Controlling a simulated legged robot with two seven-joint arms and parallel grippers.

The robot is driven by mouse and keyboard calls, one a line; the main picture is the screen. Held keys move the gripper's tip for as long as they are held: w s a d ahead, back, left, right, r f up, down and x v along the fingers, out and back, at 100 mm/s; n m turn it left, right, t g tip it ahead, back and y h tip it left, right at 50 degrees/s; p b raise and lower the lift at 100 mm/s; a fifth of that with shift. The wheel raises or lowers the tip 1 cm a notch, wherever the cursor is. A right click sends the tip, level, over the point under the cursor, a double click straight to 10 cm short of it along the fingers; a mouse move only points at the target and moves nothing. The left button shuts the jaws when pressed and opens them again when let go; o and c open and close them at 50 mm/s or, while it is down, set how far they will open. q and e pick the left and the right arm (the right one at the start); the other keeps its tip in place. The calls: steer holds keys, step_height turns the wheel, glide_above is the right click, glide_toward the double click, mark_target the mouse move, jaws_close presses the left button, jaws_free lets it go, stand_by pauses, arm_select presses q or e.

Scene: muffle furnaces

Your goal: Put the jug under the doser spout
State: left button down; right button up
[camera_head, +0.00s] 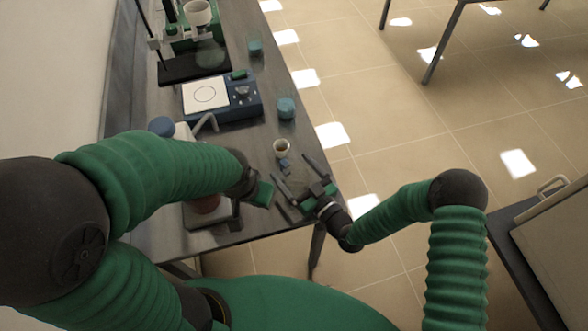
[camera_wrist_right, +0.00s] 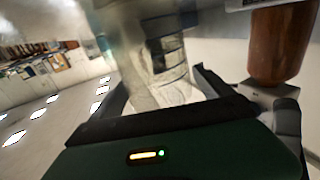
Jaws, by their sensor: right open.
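The jug (camera_head: 281,147) is a small cream vessel standing on the dark bench, with a blue-grey handle on the side facing my right gripper. My right gripper (camera_head: 291,167) is open, its two fingers reaching toward the handle. In the right wrist view the blurred jug (camera_wrist_right: 150,55) and its dark banded handle stand just beyond and between the fingers; I cannot tell whether they touch. A brown bottle, likely the doser (camera_wrist_right: 280,45), is at the right there; in the head view my left arm mostly covers it, and its spout is not clear. My left gripper (camera_head: 261,192) hangs over the bench, jaws unclear.
A blue device with a white plate (camera_head: 245,104) stands behind the jug. Small teal containers (camera_head: 286,108) are along the bench's right edge. A stand with a white cup (camera_head: 197,13) is at the far end. A white bottle with a blue cap (camera_head: 160,125) is at left.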

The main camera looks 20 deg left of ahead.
steer(key=shift+r, duration=0.25)
steer(key=b+v, duration=0.2)
steer(key=v, duration=1)
steer(key=shift+d+f, duration=0.1)
steer(key=shift+f, duration=0.1)
steer(key=w+d+f+h, duration=0.1)
steer(key=w+d+f+g+h, duration=0.1)
steer(key=d+h, duration=0.1)
steer(key=w+d+f+g+h, duration=0.1)
steer(key=shift+w+d+f+h, duration=0.2)
steer(key=shift+w+d+h, duration=0.1)
steer(key=shift+w, duration=0.05)
steer(key=s+d+r+m+g+h, duration=0.1)
steer(key=d+r+m+g+h, duration=0.15)
steer(key=d+m+h, duration=0.9)
steer(key=s+d+r+g+y, duration=0.1)
steer(key=s+d+r+g, duration=0.2)
steer(key=s+d+r, duration=0.2)
steer(key=s+d, duration=0.3)
steer(key=s, duration=0.2)
steer(key=shift+d+n, duration=0.2)
steer(key=shift+n, duration=0.15)
